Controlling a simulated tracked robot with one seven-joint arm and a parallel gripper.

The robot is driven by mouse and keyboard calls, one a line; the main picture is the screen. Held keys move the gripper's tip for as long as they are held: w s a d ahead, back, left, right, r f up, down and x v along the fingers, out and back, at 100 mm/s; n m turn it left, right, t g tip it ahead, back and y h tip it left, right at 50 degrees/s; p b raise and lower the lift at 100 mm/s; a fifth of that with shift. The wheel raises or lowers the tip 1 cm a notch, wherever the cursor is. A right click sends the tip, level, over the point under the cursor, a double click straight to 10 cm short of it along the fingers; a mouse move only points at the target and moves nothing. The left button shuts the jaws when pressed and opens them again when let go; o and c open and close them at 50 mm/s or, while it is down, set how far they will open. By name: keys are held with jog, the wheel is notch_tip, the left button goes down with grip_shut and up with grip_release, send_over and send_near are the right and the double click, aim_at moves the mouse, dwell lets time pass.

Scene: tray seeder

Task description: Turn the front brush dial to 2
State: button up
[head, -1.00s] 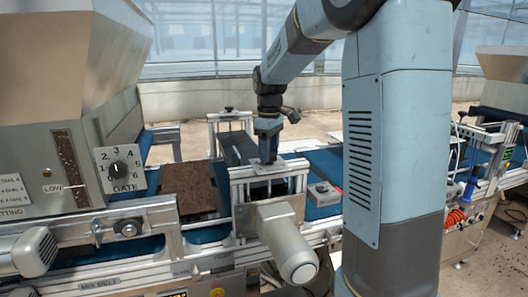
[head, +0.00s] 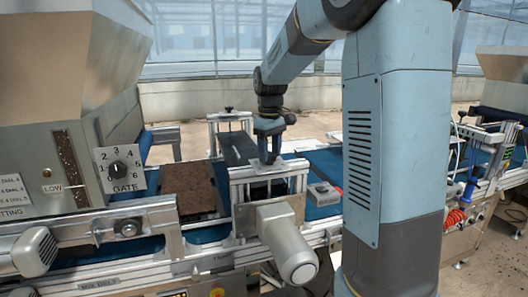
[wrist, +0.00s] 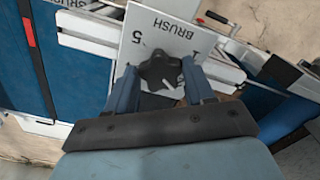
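The front brush dial shows in the wrist view as a black lobed knob (wrist: 160,70) on a white plate (wrist: 140,32) marked BRUSH. A 5 is readable left of the knob and a digit, apparently 1, to its right. The other digits are hidden, and I cannot read the setting for sure. My gripper (wrist: 160,76) has one finger on each side of the knob, very close to it. I cannot tell whether the fingers press on it. In the head view, my gripper (head: 270,155) points down over the metal brush frame (head: 290,170), and the knob is hidden.
A GATE dial (head: 118,170) sits on the hopper (head: 45,75) at left. A soil-filled tray (head: 188,190) lies on the blue belt left of the brush frame. A grey motor (head: 288,245) juts out in front. A small grey box (head: 323,192) stands at right.

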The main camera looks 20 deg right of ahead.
aim_at(270, 155)
jog(key=o, duration=0.4)
jog(key=shift+r, duration=0.1)
notch_tip(270, 155, up, 14)
jog(key=shift+f, duration=0.2)
dwell(0.4)
jog(key=s+f+m+t, duration=0.2)
jog(key=s+f, duration=0.1)
jog(key=s, duration=0.6)
jog(key=s+a+f+m+t, duration=0.1)
jog(key=s+f+m, duration=0.1)
jog(key=s, duration=0.7)
jog(key=s+f+m+t, duration=0.2)
jog(key=s+f, duration=0.2)
jog(key=s, duration=0.6)
jog(key=shift+s+a+f+t, duration=0.1)
jog(key=shift+a+f+t, duration=0.1)
jog(key=shift+a+t, duration=0.1)
